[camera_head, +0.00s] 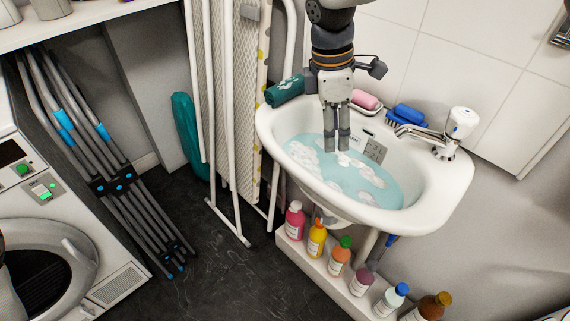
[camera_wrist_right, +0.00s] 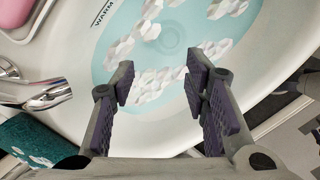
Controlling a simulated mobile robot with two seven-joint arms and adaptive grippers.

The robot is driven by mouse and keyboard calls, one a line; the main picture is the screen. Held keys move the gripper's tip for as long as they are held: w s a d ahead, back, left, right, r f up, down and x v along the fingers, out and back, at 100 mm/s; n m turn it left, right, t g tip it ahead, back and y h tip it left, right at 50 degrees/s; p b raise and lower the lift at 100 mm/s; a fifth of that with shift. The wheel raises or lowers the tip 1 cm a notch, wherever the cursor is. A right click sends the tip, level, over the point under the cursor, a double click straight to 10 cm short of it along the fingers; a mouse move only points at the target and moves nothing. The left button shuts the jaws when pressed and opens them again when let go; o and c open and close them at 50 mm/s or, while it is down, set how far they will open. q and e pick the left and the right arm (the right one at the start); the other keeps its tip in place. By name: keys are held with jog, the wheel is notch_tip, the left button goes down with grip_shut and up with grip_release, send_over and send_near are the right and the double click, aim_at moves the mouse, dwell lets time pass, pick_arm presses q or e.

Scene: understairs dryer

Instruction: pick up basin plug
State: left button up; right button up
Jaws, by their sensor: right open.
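My right gripper (camera_head: 337,142) points down over the white basin (camera_head: 448,200), its fingertips near the pale blue water (camera_head: 385,190) with white foam patches. In the right wrist view the two fingers (camera_wrist_right: 160,84) are apart with nothing between them. Beyond the fingertips, a faint round shape (camera_wrist_right: 172,36) shows through the water among white foam flakes (camera_wrist_right: 150,78). It lies where a drain or plug would be, but I cannot tell which. No plug shows clearly in the head view. My left gripper is not in view.
A chrome tap (camera_head: 425,139) stands at the basin's right back. A pink soap (camera_head: 365,100), a blue brush (camera_head: 408,114) and a teal rolled towel (camera_head: 285,91) sit along the rim. Several bottles (camera_head: 338,254) stand on a ledge below. Folded racks (camera_head: 110,180) lean at left.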

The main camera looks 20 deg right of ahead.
aim_at(337, 177)
jog(key=f, duration=0.3)
jog(key=s+f, duration=0.1)
jog(key=f, duration=0.3)
jog(key=s+d+f, duration=0.1)
jog(key=f, duration=0.3)
jog(key=shift+s+d+f+b, duration=0.15)
jog(key=shift+f+b, duration=0.1)
jog(key=shift+b, duration=0.15)
grip_shut()
